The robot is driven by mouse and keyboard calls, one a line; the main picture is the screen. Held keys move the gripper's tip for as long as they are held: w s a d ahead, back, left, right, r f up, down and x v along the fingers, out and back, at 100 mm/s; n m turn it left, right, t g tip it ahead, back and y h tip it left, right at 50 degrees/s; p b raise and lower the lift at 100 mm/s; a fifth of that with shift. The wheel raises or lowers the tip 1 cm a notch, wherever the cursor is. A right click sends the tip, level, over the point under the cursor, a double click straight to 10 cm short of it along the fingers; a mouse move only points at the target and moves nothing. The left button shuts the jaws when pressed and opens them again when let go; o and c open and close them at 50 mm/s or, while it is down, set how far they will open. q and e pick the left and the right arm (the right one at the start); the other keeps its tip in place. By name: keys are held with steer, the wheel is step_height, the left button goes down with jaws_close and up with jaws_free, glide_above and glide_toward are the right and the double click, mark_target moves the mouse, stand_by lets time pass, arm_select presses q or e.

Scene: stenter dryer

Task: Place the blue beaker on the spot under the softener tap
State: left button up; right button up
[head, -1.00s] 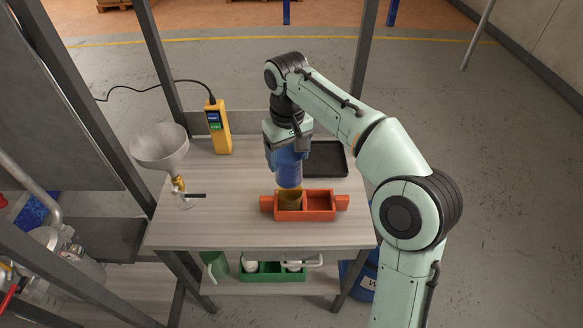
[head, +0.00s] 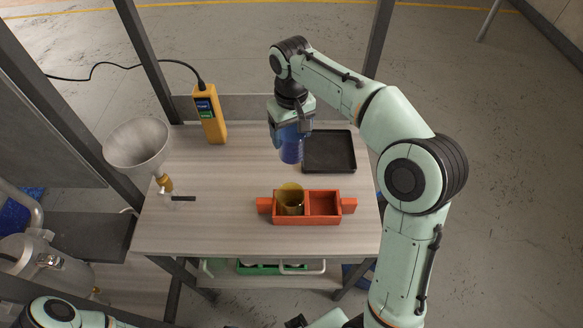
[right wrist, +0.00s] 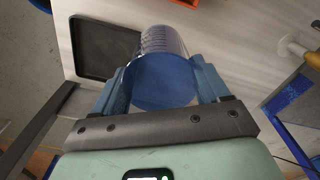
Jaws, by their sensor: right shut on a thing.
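The blue beaker (head: 291,148) is in my right gripper (head: 290,132), which is shut on it above the back middle of the bench. In the right wrist view the beaker (right wrist: 163,75) sits between the two blue fingers (right wrist: 163,88), with its clear, marked wall pointing away from the wrist. The softener tap (head: 166,184) is a brass tap with a dark lever, below a grey funnel (head: 138,147) at the bench's left. The beaker is well to the right of the tap. I cannot make out the spot under the tap. My left gripper is not visible.
An orange-red caddy (head: 306,220) holds an amber beaker (head: 290,198) in its left compartment; its right compartment is empty. A black tray (head: 329,152) lies at the back right. A yellow handheld meter (head: 210,116) stands at the back left. The bench (head: 220,215) between tap and caddy is clear.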

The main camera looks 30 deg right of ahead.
arm_select(q)
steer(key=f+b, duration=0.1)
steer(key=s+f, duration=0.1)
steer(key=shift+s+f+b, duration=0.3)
steer(key=shift+b, duration=0.05)
arm_select(e)
step_height(320, 180, down, 13)
steer(key=shift+w+f, duration=0.1)
steer(key=shift+f, duration=0.15)
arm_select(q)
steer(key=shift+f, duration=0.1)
arm_select(e)
steer(key=o, duration=1)
